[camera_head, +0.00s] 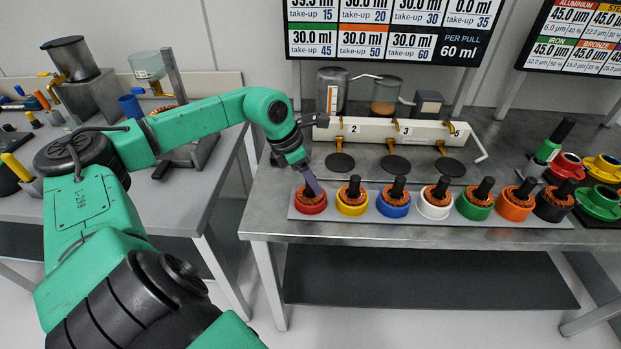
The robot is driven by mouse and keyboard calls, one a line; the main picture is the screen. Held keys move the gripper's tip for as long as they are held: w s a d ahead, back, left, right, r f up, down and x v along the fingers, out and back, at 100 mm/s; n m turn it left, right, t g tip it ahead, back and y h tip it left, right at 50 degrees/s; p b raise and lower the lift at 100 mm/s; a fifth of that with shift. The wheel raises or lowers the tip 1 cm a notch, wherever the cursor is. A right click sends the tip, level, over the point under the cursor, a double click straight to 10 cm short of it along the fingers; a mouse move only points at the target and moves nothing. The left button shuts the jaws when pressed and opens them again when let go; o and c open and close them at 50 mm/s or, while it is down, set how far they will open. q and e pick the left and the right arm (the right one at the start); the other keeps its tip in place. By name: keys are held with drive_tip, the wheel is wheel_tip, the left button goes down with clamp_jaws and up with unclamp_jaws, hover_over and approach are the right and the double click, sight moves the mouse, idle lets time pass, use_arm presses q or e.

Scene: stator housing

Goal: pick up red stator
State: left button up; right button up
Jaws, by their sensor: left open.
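The red stator (310,207), a red ring with copper windings inside, sits at the left end of the row on the grey tray (420,216). My left gripper (312,187) points down right over it, with its fingertips at the top of the copper windings. The jaws are open. They cover the middle of the stator, and I cannot tell whether they touch it. My right gripper is not in view.
The yellow stator (351,209) is close on the right, then blue, white, green, orange and black ones, with dark upright posts. Behind stands a white dispenser bar (390,132) above round black pads. Another bench (185,205) stands at left.

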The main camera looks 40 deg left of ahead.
use_arm(q)
drive_tip(key=shift+r, duration=0.1)
clamp_jaws()
idle(1.2)
